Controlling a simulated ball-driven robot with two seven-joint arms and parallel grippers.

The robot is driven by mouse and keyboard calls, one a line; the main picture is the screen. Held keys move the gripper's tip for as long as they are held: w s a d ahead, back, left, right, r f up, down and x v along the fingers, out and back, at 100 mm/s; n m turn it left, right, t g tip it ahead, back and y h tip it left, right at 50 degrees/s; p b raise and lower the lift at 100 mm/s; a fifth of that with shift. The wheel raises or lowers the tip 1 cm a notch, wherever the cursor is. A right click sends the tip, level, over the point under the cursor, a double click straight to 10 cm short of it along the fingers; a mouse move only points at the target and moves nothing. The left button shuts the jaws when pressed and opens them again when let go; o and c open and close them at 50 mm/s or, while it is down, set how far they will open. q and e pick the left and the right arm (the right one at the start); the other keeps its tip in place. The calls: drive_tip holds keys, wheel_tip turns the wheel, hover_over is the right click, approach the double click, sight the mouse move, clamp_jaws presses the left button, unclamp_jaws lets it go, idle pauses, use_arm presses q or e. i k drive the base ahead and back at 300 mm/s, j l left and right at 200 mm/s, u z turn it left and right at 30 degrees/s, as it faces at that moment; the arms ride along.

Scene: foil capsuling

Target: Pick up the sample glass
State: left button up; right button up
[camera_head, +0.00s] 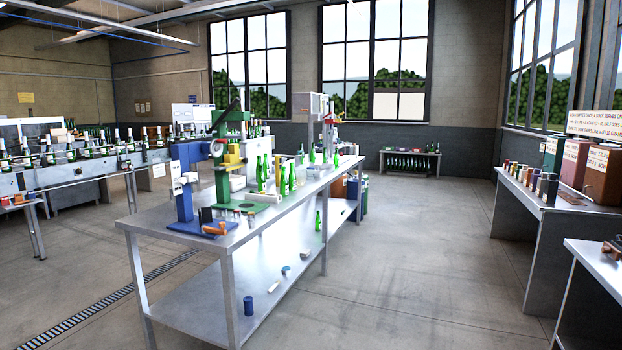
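I cannot make out the sample glass for certain at this distance. A pale, glass-like shape (301,174) stands among green bottles on the long metal workbench (180,262), but it is too small to identify. Green bottles (283,181) stand upright around the middle of the bench top. Neither of my grippers is in view, and nothing shows whether they hold anything.
A blue-based device (185,205) and a green press (221,165) stand on the bench's near half. A bottle conveyor (88,172) runs at the left. A side table (532,200) with boxes stands right. The floor (420,250) between bench and table is clear.

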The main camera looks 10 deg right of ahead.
sight(310, 172)
drive_tip(key=i+l+z, duration=0.3)
drive_tip(key=i, duration=0.25)
drive_tip(key=i+l+z, duration=0.1)
drive_tip(key=i+z, duration=0.25)
drive_tip(key=i, duration=0.2)
drive_tip(key=i+z, duration=0.15)
drive_tip(key=i, duration=3.2)
drive_tip(key=i+l+u, duration=0.1)
drive_tip(key=i, duration=0.85)
drive_tip(key=i+u, duration=0.4)
drive_tip(key=i+l+u, duration=0.2)
drive_tip(key=u, duration=0.15)
drive_tip(key=i+l+u, duration=0.25)
drive_tip(key=u, duration=0.15)
drive_tip(key=i+l+u, duration=0.35)
